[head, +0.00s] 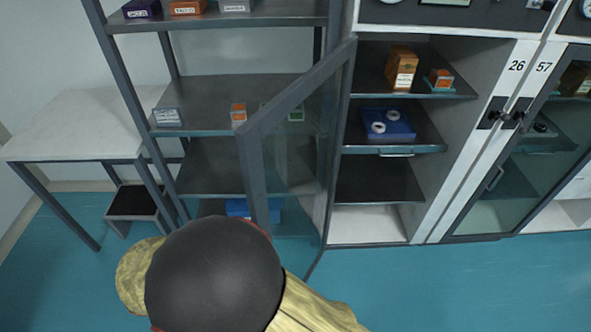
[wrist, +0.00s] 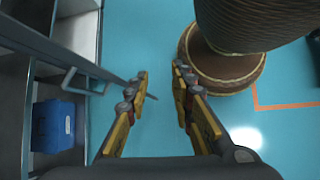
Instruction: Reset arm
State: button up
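My gripper (wrist: 160,85) shows in the wrist view with its two fingers apart and nothing between them. It hangs over the blue floor. In the head view my arm, with a dark round joint and a yellowish cover, fills the bottom middle, and the gripper's fingers are hidden there.
A glass cabinet door (head: 295,150) stands open in front of the grey shelf rack (head: 215,92). The open cabinet (head: 375,222) holds a blue tray (head: 400,127) and orange boxes. A white table (head: 75,125) is at left. A blue bin (wrist: 54,126) is on a low shelf. Floor is clear at right.

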jog(key=w+d+r+m+t+y+p, duration=0.2)
jog(key=d+r+m+t+y, duration=0.2)
jog(key=d+r+m, duration=1.3)
jog(key=d+r+y, duration=0.3)
jog(key=d+r, duration=1.1)
jog(key=d, duration=0.1)
jog(key=shift+d+m, duration=0.2)
jog(key=shift+m, duration=0.2)
